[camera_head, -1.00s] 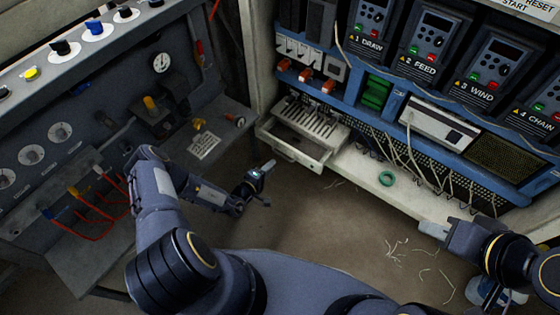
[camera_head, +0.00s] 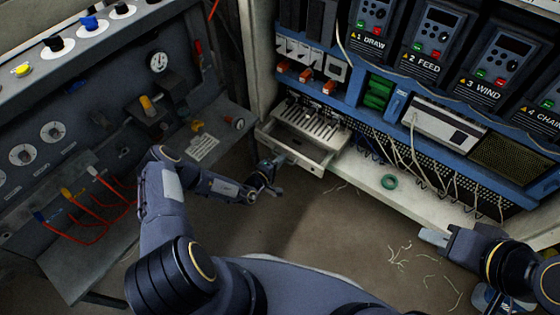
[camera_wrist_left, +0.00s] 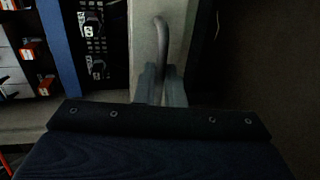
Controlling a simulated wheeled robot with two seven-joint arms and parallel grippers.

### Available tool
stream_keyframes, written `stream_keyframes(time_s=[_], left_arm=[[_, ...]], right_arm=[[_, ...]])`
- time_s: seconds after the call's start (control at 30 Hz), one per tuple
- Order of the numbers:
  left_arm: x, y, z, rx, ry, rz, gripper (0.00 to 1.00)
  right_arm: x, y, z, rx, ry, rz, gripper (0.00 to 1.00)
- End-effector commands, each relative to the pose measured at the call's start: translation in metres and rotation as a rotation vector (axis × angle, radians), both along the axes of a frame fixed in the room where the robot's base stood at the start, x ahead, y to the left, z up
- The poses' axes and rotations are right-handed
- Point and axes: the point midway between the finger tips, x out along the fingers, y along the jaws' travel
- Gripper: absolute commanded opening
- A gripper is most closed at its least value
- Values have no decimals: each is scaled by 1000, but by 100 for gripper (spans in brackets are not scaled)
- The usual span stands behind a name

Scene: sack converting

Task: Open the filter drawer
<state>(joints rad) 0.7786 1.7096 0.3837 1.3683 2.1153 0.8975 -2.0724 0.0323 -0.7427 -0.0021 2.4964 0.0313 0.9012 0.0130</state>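The filter drawer (camera_head: 322,157) is a pale tray standing out from the front of the right cabinet, below a slotted panel. Its curved grey handle (camera_wrist_left: 161,36) shows in the left wrist view, in front of the pale drawer face. My left gripper (camera_head: 281,164) is at the left part of the drawer front. In the left wrist view its two fingers (camera_wrist_left: 161,84) lie close on both sides of the handle's near end and appear shut on it; the contact itself is hard to see. My right gripper (camera_head: 433,237) is empty, its fingers together, well away at the right.
A green ring (camera_head: 389,182) lies on the cabinet's pale ledge (camera_head: 362,176), right of the drawer. Loose white cables (camera_head: 415,150) hang over that cabinet. A grey control panel with red hoses (camera_head: 92,205) stands at left. Open floor (camera_head: 320,230) lies in front.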

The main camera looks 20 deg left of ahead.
Motion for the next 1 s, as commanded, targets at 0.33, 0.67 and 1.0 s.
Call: stream_keyframes(time_s=[0.33,0.67,1.0], left_arm=[[0,0,1,0,-1,0,0],[-17,6,1,0,1,0,0],[-18,6,-1,0,2,-1,26]], right_arm=[[0,0,1,0,0,0,31],[0,0,24,0,0,0,31],[0,0,22,0,0,0,31]])
